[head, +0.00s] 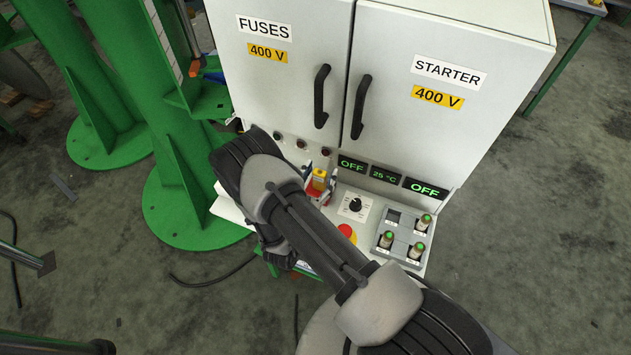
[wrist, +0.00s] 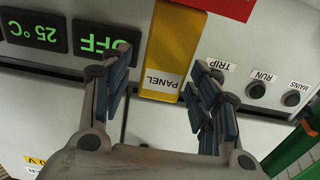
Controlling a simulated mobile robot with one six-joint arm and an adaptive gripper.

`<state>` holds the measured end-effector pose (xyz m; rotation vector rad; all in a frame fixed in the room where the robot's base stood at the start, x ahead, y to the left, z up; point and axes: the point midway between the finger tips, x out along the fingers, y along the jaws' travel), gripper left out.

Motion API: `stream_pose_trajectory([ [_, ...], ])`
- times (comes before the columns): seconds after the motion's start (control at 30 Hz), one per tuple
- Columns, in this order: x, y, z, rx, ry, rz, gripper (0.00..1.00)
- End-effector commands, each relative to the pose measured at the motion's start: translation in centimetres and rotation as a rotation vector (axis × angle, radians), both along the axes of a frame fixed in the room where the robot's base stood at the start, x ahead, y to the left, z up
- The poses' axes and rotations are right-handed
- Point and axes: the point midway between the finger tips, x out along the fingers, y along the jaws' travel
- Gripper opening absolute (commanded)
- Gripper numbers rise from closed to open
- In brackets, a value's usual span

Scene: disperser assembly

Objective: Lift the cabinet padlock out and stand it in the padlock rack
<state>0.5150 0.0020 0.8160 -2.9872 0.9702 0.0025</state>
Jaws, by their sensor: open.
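A yellow block marked PANEL, which looks like the padlock (wrist: 172,45), is upside down in the wrist view. In the head view the yellow padlock (head: 319,177) shows on the front ledge of the cabinet, beside my arm. A red part (wrist: 228,6) adjoins it at the top of the wrist view. My gripper (wrist: 160,82) is open and empty, with one finger on each side of the label end. I cannot tell how far the fingertips are from it in depth. In the head view my arm hides most of the gripper. I cannot make out a padlock rack for certain.
The white cabinet (head: 290,95) with black handles stands behind the ledge. A rotary knob (head: 354,205), a red-and-yellow button (head: 347,233) and a grey holder (head: 393,219) with several green-topped pieces lie right of the padlock. Green steel columns (head: 185,175) stand at left.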

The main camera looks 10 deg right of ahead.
Motion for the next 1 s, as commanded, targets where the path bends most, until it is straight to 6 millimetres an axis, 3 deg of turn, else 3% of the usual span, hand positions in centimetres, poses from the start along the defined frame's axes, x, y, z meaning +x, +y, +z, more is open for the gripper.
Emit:
stream_pose_trajectory([
  [0.6,-8.6,6.4,0.0,-0.001,-0.001,0.005,0.56],
  [1.0,-9.5,6.9,0.0,-0.001,-0.001,0.001,0.56],
])
